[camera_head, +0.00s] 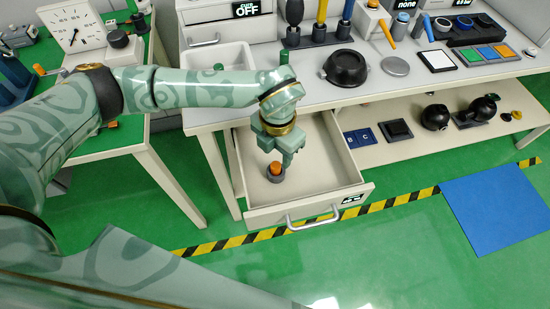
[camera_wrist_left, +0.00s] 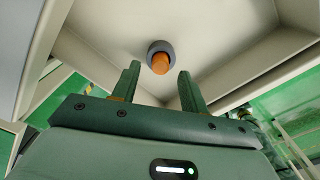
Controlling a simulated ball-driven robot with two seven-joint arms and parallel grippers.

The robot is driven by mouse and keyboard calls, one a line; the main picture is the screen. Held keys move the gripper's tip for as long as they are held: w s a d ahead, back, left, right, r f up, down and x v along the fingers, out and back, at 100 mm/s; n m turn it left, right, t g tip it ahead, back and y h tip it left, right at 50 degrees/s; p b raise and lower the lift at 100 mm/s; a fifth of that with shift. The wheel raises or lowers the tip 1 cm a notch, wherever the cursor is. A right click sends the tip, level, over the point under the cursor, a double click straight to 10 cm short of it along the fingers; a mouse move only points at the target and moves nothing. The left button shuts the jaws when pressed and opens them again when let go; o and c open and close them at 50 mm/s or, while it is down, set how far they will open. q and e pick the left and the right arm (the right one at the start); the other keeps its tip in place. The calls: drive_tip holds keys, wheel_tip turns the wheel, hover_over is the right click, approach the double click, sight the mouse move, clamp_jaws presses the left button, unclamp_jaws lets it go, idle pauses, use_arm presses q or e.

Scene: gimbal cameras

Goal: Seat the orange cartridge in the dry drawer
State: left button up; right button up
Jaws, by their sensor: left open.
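The orange cartridge (camera_head: 275,168) stands in a dark grey round holder (camera_head: 275,177) on the floor of the open drawer (camera_head: 330,190). In the left wrist view the cartridge (camera_wrist_left: 160,64) shows inside the grey ring of the holder (camera_wrist_left: 153,48), beyond my fingertips. My left gripper (camera_head: 283,155) reaches down into the drawer, just above and beside the cartridge. Its two fingers (camera_wrist_left: 157,80) are apart with nothing between them. The drawer is pulled out and its front label is partly readable. My right gripper is not in view.
Above is a white bench (camera_head: 300,90) with a black round pot (camera_head: 345,68) and several tools. A lower shelf (camera_head: 440,130) lies to the right. A blue mat (camera_head: 497,210) and striped tape (camera_head: 400,198) are on the green floor.

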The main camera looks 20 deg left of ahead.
sight(276, 163)
use_arm(q)
wheel_tip(276, 163, up, 8)
drive_tip(key=p, duration=0.2)
drive_tip(key=shift+a, duration=0.15)
drive_tip(key=shift+s, duration=0.1)
